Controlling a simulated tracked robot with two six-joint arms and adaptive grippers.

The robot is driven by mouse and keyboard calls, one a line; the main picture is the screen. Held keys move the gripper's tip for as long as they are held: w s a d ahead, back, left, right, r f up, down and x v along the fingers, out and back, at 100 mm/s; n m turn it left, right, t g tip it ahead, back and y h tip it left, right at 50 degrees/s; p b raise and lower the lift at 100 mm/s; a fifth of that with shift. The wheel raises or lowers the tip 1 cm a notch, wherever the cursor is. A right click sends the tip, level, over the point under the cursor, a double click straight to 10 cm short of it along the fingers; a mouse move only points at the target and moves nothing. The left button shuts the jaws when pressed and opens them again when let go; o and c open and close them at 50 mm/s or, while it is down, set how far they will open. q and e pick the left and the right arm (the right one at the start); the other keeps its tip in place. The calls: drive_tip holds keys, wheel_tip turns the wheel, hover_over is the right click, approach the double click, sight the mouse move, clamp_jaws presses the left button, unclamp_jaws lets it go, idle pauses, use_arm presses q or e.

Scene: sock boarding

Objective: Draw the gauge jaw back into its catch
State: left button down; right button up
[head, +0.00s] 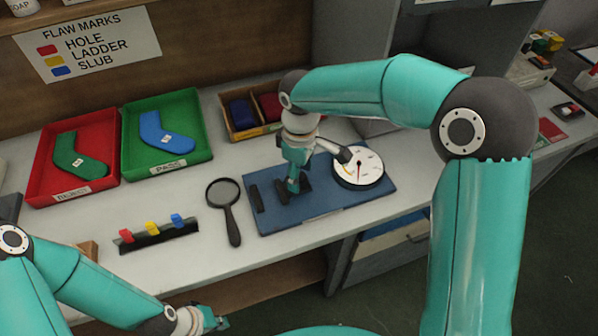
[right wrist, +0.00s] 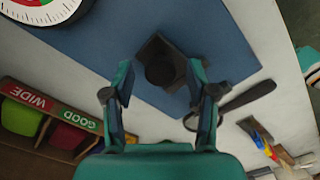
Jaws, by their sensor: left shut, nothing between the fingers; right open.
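The gauge is a blue base plate (head: 325,208) with a white round dial (head: 358,172) at its right and dark jaw pieces (head: 257,198) at its left. My right gripper (head: 294,187) is over the plate, pointing down at the dark jaw piece. In the right wrist view a dark block with a round knob, which looks like the gauge jaw (right wrist: 162,68), shows between and beyond the open fingers (right wrist: 159,82). I cannot tell whether the fingers touch it. The catch cannot be made out. My left gripper (head: 213,319) is shut and empty, low in front of the table.
A magnifying glass (head: 232,225) lies left of the plate. A rack (head: 160,236) with red, yellow and blue clips stands further left. Red (head: 40,195) and green (head: 205,152) trays hold socks. A divided box (head: 232,137) stands behind the gauge.

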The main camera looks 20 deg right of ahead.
clamp_jaws()
idle(0.3)
drive_tip(key=d, duration=0.6)
drive_tip(key=shift+w, duration=0.1)
unclamp_jaws()
